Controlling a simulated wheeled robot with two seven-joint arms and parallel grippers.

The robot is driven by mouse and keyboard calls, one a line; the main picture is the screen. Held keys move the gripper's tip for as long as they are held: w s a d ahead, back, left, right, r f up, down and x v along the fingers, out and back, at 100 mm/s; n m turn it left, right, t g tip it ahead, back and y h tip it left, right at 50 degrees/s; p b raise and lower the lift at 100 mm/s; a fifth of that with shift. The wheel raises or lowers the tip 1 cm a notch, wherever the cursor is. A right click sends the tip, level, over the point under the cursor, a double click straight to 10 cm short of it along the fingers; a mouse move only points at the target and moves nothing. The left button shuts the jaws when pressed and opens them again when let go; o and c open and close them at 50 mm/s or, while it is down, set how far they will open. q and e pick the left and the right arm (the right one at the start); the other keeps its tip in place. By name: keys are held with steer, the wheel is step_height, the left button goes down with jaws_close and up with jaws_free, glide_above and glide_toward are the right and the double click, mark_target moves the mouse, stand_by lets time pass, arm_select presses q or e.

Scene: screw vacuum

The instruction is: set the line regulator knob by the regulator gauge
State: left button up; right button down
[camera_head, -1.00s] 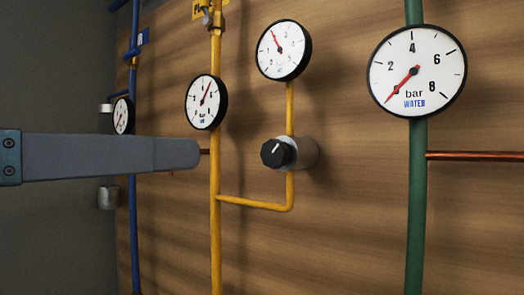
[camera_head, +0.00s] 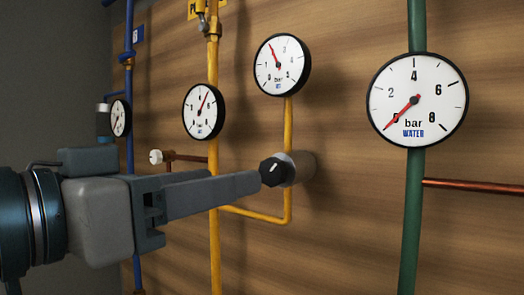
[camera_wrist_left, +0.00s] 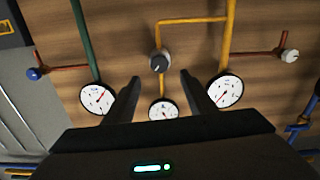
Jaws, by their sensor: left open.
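The line regulator knob (camera_head: 272,172) is black with a white mark and sits on a grey body on the yellow branch pipe. It also shows in the wrist view (camera_wrist_left: 160,62). The regulator gauge (camera_head: 281,64) is the round white dial above it; its needle points up and left, between 1 and 2. It shows partly in the wrist view (camera_wrist_left: 163,109). My left gripper (camera_head: 252,184) is open, its fingertips close to the knob. In the wrist view the knob appears centred between and just beyond the fingertips; contact cannot be told. My right gripper is not in view.
A second yellow-line gauge (camera_head: 203,111) stands left of the regulator gauge. A green pipe with a large water gauge (camera_head: 417,100) is on the right. A small white valve knob (camera_head: 156,157) and a blue pipe (camera_head: 129,195) are on the left. Wood panel is clear between yellow and green pipes.

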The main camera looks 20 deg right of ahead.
mark_target(269, 171)
arm_select(q)
steer(key=p+x, duration=0.4)
steer(key=x, duration=0.3)
steer(key=shift+w+d+r, duration=0.1)
steer(key=shift+w+d, duration=0.05)
steer(key=shift+d, duration=0.15)
steer(key=shift+w+d, duration=0.45)
steer(key=shift+d, duration=0.05)
steer(key=c, duration=1)
